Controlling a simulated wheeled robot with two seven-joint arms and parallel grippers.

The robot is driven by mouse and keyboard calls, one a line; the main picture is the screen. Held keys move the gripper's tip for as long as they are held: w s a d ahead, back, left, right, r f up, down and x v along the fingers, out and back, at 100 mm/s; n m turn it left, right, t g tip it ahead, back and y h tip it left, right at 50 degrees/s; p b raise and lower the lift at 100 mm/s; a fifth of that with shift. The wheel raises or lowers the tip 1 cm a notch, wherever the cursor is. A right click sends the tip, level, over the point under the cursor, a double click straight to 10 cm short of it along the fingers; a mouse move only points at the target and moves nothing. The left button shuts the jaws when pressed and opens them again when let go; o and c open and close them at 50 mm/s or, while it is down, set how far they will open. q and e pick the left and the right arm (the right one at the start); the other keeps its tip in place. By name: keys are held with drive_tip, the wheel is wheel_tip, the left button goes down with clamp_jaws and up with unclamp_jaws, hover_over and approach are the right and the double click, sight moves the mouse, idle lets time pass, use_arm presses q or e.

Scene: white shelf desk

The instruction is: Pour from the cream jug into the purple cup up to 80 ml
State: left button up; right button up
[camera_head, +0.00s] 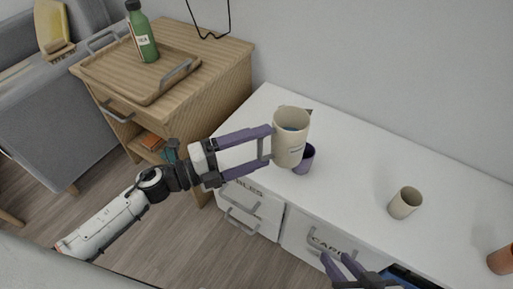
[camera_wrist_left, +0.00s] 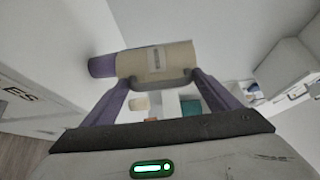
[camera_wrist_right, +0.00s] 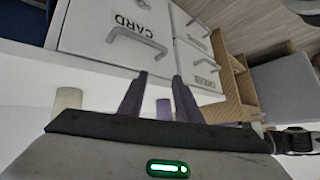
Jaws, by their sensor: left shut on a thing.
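The cream jug (camera_head: 290,146) has blue liquid inside. My left gripper (camera_head: 266,144) is shut on its handle and holds it over the white desk top, looking near upright. The purple cup (camera_head: 305,161) stands on the desk just behind and below the jug, which hides part of it. In the left wrist view the jug (camera_wrist_left: 158,62) overlaps the purple cup (camera_wrist_left: 102,66); whether they touch cannot be told. My right gripper (camera_head: 341,258) is open and empty near the desk's front edge; its wrist view shows the purple cup (camera_wrist_right: 164,108) beyond the fingers.
A smaller cream cup (camera_head: 405,203) stands on the desk to the right, and a brown cup (camera_head: 501,260) at the far right. A wooden cabinet with a tray (camera_head: 153,92) and a green bottle (camera_head: 144,38) is at the left. The desk between the cups is clear.

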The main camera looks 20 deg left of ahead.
use_arm(q)
drive_tip(key=y+p, duration=0.1)
drive_tip(key=p, duration=0.3)
drive_tip(key=g+p, duration=0.1)
drive_tip(key=p, duration=0.3)
drive_tip(key=a+g+y+p, duration=0.1)
drive_tip(key=p, duration=0.4)
drive_tip(key=shift+s+r+y, duration=0.25)
drive_tip(key=shift+s+y, duration=0.05)
drive_tip(key=shift+s, duration=0.1)
use_arm(e)
wheel_tip(320, 180, up, 7)
drive_tip(key=s+d+h, duration=0.1)
drive_tip(key=d, duration=0.2)
drive_tip(key=shift+s+t, duration=0.25)
drive_tip(key=shift+t, duration=0.05)
use_arm(q)
drive_tip(key=shift+f, duration=0.1)
use_arm(e)
drive_tip(key=shift+a, duration=0.1)
